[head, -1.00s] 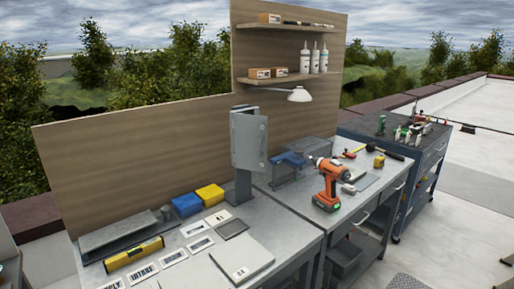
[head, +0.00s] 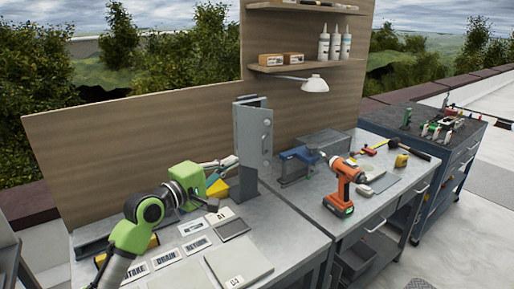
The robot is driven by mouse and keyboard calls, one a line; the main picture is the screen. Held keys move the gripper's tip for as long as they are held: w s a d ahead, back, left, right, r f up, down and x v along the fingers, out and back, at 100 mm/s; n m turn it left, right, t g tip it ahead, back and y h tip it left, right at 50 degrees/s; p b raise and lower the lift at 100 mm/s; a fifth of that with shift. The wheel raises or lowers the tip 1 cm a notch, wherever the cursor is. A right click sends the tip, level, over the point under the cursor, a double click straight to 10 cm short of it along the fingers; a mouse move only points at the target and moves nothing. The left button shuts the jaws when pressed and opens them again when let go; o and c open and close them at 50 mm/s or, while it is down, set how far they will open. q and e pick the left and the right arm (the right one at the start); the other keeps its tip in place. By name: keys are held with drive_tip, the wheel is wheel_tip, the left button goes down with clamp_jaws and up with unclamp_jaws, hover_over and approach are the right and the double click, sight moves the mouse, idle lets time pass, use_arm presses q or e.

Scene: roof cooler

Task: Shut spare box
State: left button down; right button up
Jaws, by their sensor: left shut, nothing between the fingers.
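A grey metal box (head: 250,138) stands upright on a grey post at the back of the left bench. A narrow panel with round fittings (head: 266,138) shows along its right side; I cannot tell how far the box's door stands open. My left gripper (head: 233,161) reaches in from the left over the bench. Its fingers are shut and empty, with the tips close to the box's lower left edge. I cannot tell whether they touch it. My right gripper is out of view.
Label plates, a dark pad (head: 234,229) and a pale plate (head: 238,265) lie on the left bench. An orange drill (head: 345,185) and a blue vise (head: 300,154) stand right of the box. A lamp (head: 314,84) hangs above. A wooden backboard (head: 140,140) stands behind.

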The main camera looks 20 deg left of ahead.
sight(252, 142)
use_arm(q)
drive_tip(key=p+x, duration=0.2)
drive_tip(key=x, duration=0.9)
drive_tip(key=shift+w+f, duration=0.2)
drive_tip(key=shift+w, duration=0.15)
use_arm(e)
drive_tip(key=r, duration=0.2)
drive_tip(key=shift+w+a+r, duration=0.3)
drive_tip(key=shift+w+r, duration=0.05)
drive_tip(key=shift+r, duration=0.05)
use_arm(q)
drive_tip(key=shift+d, duration=0.1)
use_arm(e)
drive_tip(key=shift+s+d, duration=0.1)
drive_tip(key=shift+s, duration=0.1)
use_arm(q)
drive_tip(key=shift+p, duration=0.3)
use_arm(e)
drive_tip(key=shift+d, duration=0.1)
